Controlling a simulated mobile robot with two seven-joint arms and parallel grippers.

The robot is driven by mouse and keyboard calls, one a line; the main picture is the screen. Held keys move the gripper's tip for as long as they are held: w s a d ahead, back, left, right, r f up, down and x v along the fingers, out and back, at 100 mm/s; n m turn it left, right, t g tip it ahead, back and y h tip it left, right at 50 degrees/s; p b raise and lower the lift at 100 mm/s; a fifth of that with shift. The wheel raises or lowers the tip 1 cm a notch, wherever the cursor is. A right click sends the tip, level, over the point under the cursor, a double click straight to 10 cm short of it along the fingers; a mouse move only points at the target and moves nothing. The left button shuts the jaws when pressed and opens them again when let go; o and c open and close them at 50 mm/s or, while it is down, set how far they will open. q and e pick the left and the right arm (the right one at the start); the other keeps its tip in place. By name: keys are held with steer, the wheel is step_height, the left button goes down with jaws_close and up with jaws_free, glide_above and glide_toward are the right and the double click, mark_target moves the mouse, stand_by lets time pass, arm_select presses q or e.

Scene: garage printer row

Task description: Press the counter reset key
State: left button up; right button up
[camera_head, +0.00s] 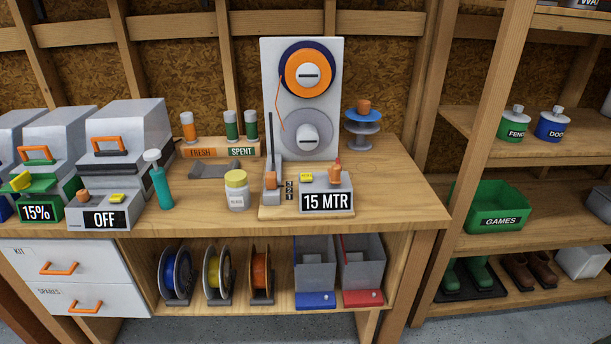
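A grey counter box (311,186) with a black display reading "15 MTR" (325,201) sits on a wooden base at the front of the bench. A small yellow key (319,179) is on its top, left of an orange part (335,174). No label on the yellow key is legible, so I cannot tell for sure that it is the reset key. Neither of my grippers is in view.
A tall white panel with an orange spool (307,71) stands behind the counter.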

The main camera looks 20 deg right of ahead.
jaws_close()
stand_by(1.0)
